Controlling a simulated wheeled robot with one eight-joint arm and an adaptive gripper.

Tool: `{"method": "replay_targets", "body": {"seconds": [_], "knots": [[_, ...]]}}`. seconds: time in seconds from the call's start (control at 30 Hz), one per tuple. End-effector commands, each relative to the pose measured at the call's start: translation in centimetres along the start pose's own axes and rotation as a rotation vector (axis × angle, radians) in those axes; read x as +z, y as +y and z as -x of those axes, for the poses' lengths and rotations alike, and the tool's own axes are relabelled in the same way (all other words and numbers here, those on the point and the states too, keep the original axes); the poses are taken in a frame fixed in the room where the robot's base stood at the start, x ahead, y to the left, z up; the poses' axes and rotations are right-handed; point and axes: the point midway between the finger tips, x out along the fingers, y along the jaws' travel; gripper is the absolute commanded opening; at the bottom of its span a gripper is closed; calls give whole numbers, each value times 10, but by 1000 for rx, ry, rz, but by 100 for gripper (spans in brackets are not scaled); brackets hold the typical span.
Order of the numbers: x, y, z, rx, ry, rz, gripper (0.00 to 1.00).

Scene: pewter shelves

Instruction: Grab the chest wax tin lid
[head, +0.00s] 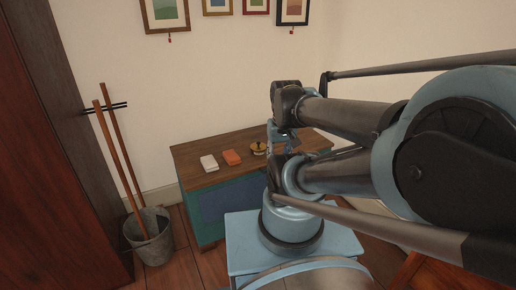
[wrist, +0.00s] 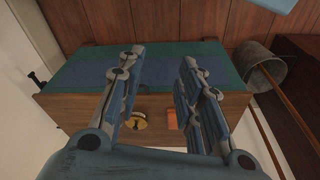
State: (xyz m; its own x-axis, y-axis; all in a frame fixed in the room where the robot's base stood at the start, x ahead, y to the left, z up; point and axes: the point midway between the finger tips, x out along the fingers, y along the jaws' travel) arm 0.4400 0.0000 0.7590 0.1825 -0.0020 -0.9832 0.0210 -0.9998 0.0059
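The chest wax tin lid (head: 258,147) is a small round gold piece with a dark knob-like middle, on the wooden top of the chest (head: 225,147). In the wrist view the lid (wrist: 138,122) shows just inside the left finger, partly covered by it. My gripper (wrist: 161,58) is open, with nothing between its fingers, and appears above the chest top. In the head view my gripper (head: 281,135) is beside the lid on its right, partly hidden by my arm. I cannot tell the exact gap between them.
An orange block (head: 231,157) and a white block (head: 209,163) lie left of the lid on the chest top. A metal bucket (head: 151,238) with wooden poles stands on the floor at left, near a dark red cabinet (head: 62,150). Framed pictures hang on the wall behind.

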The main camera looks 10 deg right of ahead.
Motion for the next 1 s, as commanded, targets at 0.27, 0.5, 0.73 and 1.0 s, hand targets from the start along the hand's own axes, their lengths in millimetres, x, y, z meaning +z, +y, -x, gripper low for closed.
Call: {"method": "replay_targets", "body": {"seconds": [0.27, 0.5, 0.73, 1.0], "knots": [[-4, 0, 14, 0, 6, -43, 88], [-51, 1, 36, 1, -17, -219, 99], [-105, 3, 49, 7, -40, -413, 99], [-172, 5, 50, 20, -67, -640, 99]]}}
